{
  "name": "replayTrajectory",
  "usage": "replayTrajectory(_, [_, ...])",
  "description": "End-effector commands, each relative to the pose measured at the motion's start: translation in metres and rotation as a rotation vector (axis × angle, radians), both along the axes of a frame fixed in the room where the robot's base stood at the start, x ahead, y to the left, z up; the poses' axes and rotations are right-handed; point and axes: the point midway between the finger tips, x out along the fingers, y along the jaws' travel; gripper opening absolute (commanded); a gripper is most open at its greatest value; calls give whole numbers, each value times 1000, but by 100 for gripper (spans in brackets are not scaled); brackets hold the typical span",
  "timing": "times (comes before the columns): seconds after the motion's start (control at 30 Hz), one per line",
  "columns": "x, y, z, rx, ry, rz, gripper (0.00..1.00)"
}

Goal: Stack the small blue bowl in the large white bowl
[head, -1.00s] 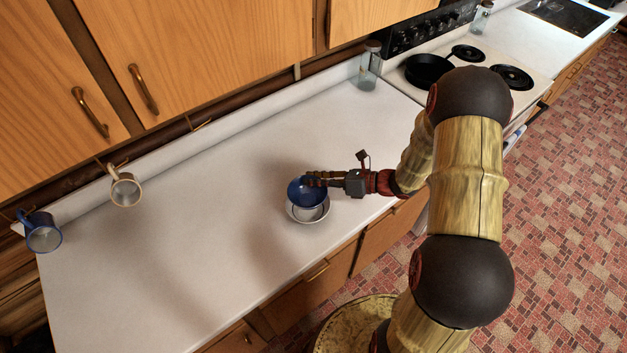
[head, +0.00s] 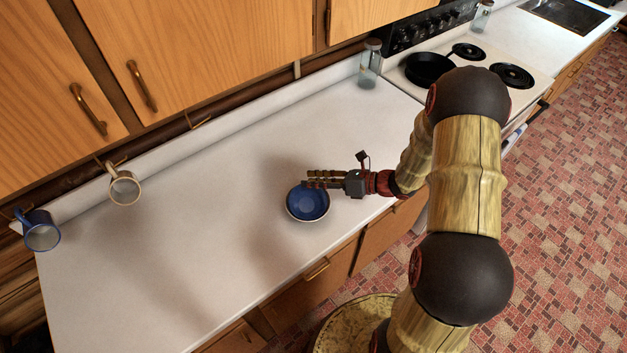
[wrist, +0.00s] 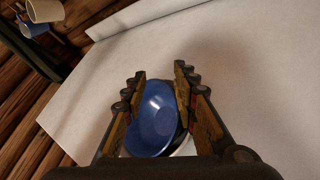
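The small blue bowl (head: 308,204) sits inside the large white bowl (head: 309,221) on the counter, with only a thin white rim showing around it in the head view. In the wrist view the blue bowl (wrist: 155,122) looks tilted, and part of the white bowl (wrist: 184,147) shows below it. My gripper (head: 307,178) is at the far edge of the blue bowl, just above it. In the wrist view its fingers (wrist: 160,73) are apart, with the blue bowl seen between them. Whether a finger still touches the rim is hard to tell.
A beige mug (head: 124,189) and a blue mug (head: 41,232) hang along the wall side at left. A glass jar (head: 370,64) stands at the counter's back, near the stove with a black pan (head: 428,69). The counter (head: 180,230) left of the bowls is clear.

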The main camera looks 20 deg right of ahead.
Motion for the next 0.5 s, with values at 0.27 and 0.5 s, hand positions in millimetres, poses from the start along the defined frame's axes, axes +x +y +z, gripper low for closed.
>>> replayTrajectory(0.27, [0,0,1,1,0,1,29])
replayTrajectory(0.5, [-8,-13,18,0,0,-5,29])
